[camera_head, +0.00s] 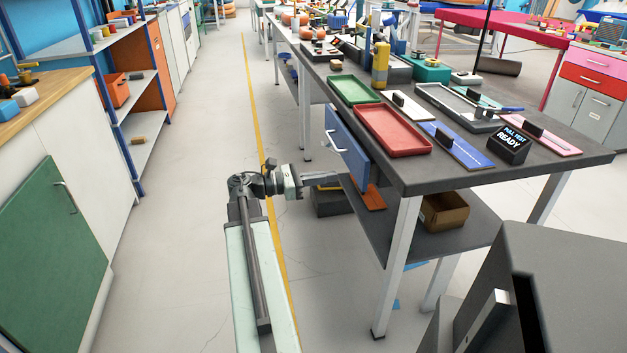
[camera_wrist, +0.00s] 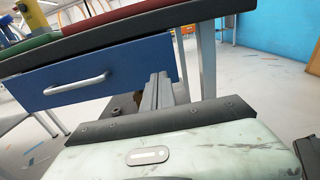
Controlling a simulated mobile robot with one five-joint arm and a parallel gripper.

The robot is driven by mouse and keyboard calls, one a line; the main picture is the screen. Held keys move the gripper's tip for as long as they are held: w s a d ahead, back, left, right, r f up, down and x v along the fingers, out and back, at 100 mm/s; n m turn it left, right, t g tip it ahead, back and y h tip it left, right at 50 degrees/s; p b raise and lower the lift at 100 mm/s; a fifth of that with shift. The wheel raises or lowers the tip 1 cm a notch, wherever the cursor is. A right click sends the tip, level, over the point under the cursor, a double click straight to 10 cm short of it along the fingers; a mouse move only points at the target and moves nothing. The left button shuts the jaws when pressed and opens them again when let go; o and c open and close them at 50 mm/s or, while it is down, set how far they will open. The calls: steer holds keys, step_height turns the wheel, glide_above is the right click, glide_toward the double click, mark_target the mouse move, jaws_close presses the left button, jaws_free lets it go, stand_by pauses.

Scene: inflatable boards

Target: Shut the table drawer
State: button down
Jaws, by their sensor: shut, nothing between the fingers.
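The table drawer's blue front (camera_head: 350,150) is under the left edge of the dark workbench top (camera_head: 440,177). It appears to stand somewhat out from that edge, though how far is hard to tell. In the wrist view the blue front (camera_wrist: 128,62) fills the upper left, with its pale bar handle (camera_wrist: 75,86) left of my fingers. My gripper (camera_head: 335,178) is shut and empty, low beside the drawer front. In the wrist view my gripper's fingers (camera_wrist: 158,82) overlap the lower right part of the front; contact cannot be told.
A red tray (camera_head: 393,131) and a green tray (camera_head: 353,90) lie on the bench top above the drawer. A cardboard box (camera_head: 445,212) sits on the lower shelf. A bench leg (camera_head: 397,265) stands right of my arm. The aisle floor (camera_head: 180,240) to the left is clear.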

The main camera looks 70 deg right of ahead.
mark_target(359, 172)
steer(key=x, duration=0.6)
steer(key=shift+s+d, duration=0.15)
steer(key=shift+s, duration=0.05)
steer(key=shift+d, duration=0.15)
